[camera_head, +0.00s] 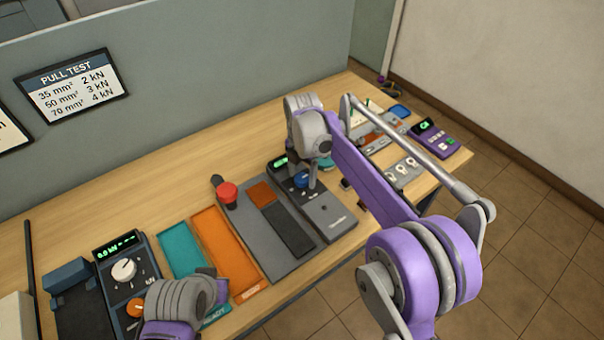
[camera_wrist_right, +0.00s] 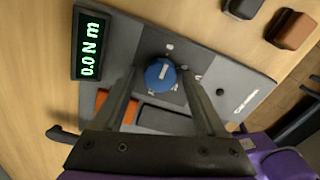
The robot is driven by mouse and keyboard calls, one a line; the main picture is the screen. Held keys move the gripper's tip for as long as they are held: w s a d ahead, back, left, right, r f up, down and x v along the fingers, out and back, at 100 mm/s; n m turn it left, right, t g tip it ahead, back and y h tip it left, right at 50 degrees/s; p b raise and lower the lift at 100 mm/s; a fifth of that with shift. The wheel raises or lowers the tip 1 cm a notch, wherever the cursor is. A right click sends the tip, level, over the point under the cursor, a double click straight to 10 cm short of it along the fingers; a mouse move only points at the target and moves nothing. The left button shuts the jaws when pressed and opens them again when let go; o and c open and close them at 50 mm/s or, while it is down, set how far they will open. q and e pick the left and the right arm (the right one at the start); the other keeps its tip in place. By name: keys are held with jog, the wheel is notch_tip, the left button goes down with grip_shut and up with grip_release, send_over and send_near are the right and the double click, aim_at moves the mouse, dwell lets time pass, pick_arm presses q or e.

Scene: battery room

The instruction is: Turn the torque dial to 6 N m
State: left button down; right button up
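The torque dial is a round blue knob (camera_wrist_right: 160,73) with a white mark, on a dark panel of a grey torque unit (camera_wrist_right: 216,82); it also shows in the head view (camera_head: 301,180). The unit's display (camera_wrist_right: 91,45) reads 0.0 N m in green. My right gripper (camera_wrist_right: 160,71) is over the dial, one finger on each side. Gaps show between the fingers and the knob, so it looks open; I cannot tell the height of the fingertips. In the head view the right gripper (camera_head: 306,172) partly covers the unit. My left arm shows at the bottom, its fingers out of view.
Left of the unit are a grey fixture with a red knob (camera_head: 228,192), an orange tray (camera_head: 222,240) and a teal tray (camera_head: 180,252). A tester with a white dial (camera_head: 124,270) stands farther left. A purple meter (camera_head: 436,138) and small parts are at the right end.

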aim_at(302, 178)
jog(key=shift+o, duration=0.2)
notch_tip(302, 178, up, 11)
jog(key=shift+p, duration=0.35)
jog(key=shift+f, duration=0.1)
dwell(0.4)
